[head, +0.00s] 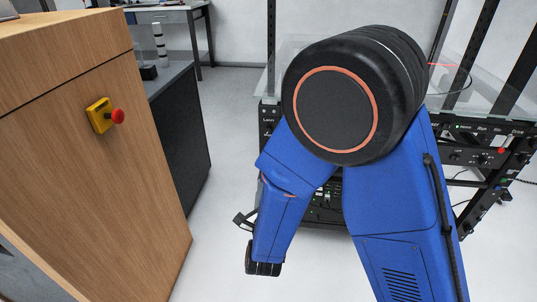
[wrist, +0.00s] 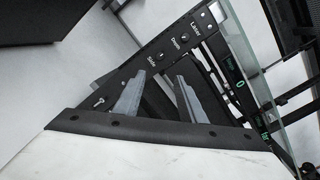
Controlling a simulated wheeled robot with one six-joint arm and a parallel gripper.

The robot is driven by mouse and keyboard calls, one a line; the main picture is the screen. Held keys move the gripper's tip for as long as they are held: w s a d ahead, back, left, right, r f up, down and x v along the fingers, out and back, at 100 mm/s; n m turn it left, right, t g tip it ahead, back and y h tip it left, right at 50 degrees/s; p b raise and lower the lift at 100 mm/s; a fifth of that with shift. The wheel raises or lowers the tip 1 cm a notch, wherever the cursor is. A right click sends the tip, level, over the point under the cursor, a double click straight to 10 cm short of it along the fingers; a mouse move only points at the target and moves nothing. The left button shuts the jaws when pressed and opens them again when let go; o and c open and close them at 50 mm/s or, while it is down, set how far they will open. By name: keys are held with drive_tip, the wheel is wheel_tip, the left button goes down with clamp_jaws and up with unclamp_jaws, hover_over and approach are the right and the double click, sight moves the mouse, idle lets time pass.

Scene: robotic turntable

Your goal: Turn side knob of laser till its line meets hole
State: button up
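In the wrist view the black control panel (wrist: 125,75) runs diagonally behind my gripper (wrist: 161,77). Its labels read "Side" (wrist: 151,62), "Depth" and "Laser", with small controls beside them. My gripper's two grey fingers are apart, with nothing seen held between them; the tips are close to the "Side" label in the picture. I cannot tell whether they touch the panel, and the side knob is not clear. In the head view a short red laser line (head: 440,65) shows at the glass top, right of my arm. The hole cannot be made out. My blue arm hides much of the rig.
A black rack (head: 485,155) with knobs and a red button stands at the right, under a glass top (head: 500,100). A wooden cabinet (head: 90,190) with a red emergency button (head: 117,116) stands at the left. Clear floor (head: 228,120) lies between them.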

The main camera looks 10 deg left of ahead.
drive_tip(key=w+a, duration=0.2)
drive_tip(key=w, duration=1.5)
drive_tip(key=shift+a, duration=0.25)
drive_tip(key=shift+c, duration=0.6)
clamp_jaws()
